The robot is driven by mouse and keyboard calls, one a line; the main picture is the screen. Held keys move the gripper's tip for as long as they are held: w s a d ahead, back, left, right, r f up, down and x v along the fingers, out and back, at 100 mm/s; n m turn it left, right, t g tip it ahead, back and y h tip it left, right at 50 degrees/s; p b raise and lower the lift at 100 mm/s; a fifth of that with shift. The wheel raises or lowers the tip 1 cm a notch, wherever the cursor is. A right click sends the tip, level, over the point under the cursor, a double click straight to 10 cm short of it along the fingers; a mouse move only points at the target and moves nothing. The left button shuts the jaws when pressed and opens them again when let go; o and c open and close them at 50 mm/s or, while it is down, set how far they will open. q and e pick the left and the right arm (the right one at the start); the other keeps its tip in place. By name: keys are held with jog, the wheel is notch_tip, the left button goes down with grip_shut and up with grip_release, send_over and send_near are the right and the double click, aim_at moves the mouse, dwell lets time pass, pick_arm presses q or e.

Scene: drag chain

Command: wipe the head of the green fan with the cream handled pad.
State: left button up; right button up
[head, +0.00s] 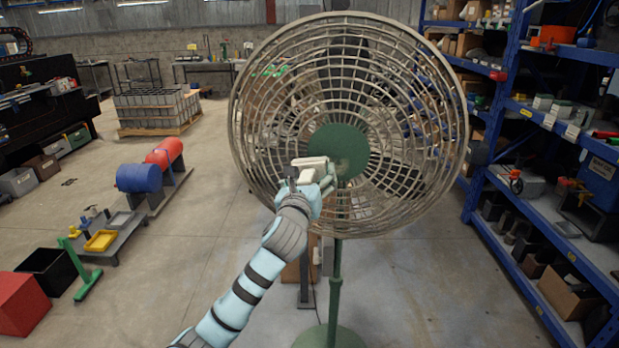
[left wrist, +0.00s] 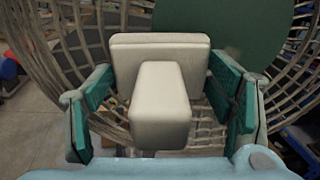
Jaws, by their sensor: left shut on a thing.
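The green fan has a large round wire-grille head with a green centre disc (head: 340,150), on a green pole (head: 335,290) and round base. The disc also shows in the left wrist view (left wrist: 235,25). My left gripper (head: 312,184) is shut on the cream handled pad (head: 309,162), in front of the grille just left of and below the disc. In the left wrist view the block handle (left wrist: 160,105) points back between the green-padded fingers, and the flat pad (left wrist: 160,42) faces the grille. I cannot tell whether the pad touches the wires. My right gripper is out of view.
Blue shelving (head: 560,220) with boxes and bins stands close on the right. A red cube (head: 20,303), a black bin (head: 50,270) and a green stand (head: 85,275) are on the floor at the left. Floor between them and the fan is clear.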

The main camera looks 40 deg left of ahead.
aim_at(323, 175)
pick_arm(q)
jog(key=shift+w+a, duration=0.25)
jog(key=shift+w, duration=0.2)
jog(key=shift+d, duration=0.1)
jog(key=shift+w+d+r+p, duration=0.1)
jog(key=shift+w+d+p, duration=0.2)
jog(key=shift+d+p, duration=0.35)
jog(key=shift+w+d+r+p, duration=0.1)
jog(key=shift+w+d+p, duration=0.2)
jog(key=shift+d+p, duration=0.3)
jog(key=shift+w+d+f, duration=0.2)
jog(key=shift+w+d, duration=0.15)
jog(key=shift+d, duration=0.4)
jog(key=shift+o, duration=0.2)
jog(key=shift+w+d, duration=0.5)
jog(key=shift+d, duration=0.25)
jog(key=shift+w+d, duration=0.45)
jog(key=shift+d, duration=0.3)
jog(key=shift+s+a+r, duration=0.1)
jog(key=shift+s+a, duration=0.1)
jog(key=shift+a, duration=0.05)
jog(key=shift+c, duration=0.2)
jog(key=shift+s+a, duration=0.6)
jog(key=shift+a, duration=0.55)
jog(key=shift+s+a, duration=0.55)
jog(key=shift+a, duration=0.55)
jog(key=shift+s+a, duration=0.6)
jog(key=shift+a, duration=0.55)
jog(key=shift+v, duration=3.1)
